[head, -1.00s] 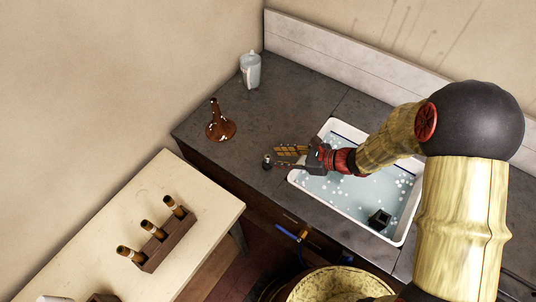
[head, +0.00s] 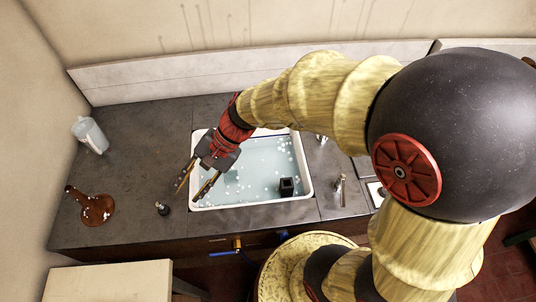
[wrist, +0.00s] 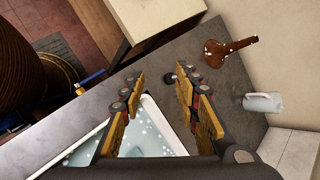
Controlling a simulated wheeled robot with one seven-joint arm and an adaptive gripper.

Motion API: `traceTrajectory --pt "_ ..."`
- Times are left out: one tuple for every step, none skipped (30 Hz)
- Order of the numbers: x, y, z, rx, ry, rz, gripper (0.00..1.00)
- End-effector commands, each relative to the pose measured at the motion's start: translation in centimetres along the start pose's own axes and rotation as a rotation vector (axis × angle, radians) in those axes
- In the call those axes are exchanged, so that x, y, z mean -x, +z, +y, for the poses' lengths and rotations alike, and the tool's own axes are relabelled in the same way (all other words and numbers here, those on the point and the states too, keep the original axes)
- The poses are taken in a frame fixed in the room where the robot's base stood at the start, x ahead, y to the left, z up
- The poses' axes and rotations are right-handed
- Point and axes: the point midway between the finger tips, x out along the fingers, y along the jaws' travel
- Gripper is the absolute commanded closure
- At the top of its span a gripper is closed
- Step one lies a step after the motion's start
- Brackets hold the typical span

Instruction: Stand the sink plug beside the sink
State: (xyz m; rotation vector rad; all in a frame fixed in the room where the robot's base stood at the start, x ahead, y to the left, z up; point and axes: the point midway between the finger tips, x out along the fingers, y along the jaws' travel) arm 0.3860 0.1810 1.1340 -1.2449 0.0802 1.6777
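The sink plug (head: 163,208), small and dark, stands upright on the grey counter left of the sink (head: 308,176). The sink is white-rimmed and holds water with white suds. My gripper (head: 189,193) is open and empty over the sink's left edge, its fingers pointing down and left, to the right of the plug and apart from it. A black block-like thing (head: 287,186) sits in the sink.
A metal tap-like fitting (head: 341,190) is right of the sink. A pale table (head: 108,281) is front left.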

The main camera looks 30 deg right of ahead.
Motion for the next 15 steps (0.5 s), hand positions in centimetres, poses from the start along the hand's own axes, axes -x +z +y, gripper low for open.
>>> traceTrajectory --pt "2.0 0.7 0.6 0.102 0.026 0.054 0.68" --pt "3.0 0.9 1.1 0.160 0.046 0.086 0.68" --pt "4.3 1.2 1.9 0.236 0.075 0.128 0.68" --pt "5.4 1.4 2.4 0.293 0.097 0.162 0.68" --pt "6.5 1.6 3.0 0.348 0.119 0.196 0.68" --pt "7.9 1.7 3.7 0.420 0.151 0.243 0.68" --pt "9.0 1.8 4.2 0.472 0.174 0.281 0.68" --pt "10.1 1.8 4.8 0.525 0.199 0.318 0.68" --pt "11.5 1.8 5.5 0.591 0.233 0.369 0.68" --pt "12.6 1.9 6.0 0.638 0.258 0.406 0.68" --pt "13.7 1.8 6.5 0.683 0.285 0.442 0.68" --pt "15.1 1.8 7.1 0.737 0.317 0.489 0.68" --pt "16.0 1.8 7.5 0.774 0.342 0.522 0.68" --pt "16.9 1.8 7.8 0.808 0.364 0.554 0.68" --pt "18.0 1.8 8.3 0.845 0.393 0.591 0.68"
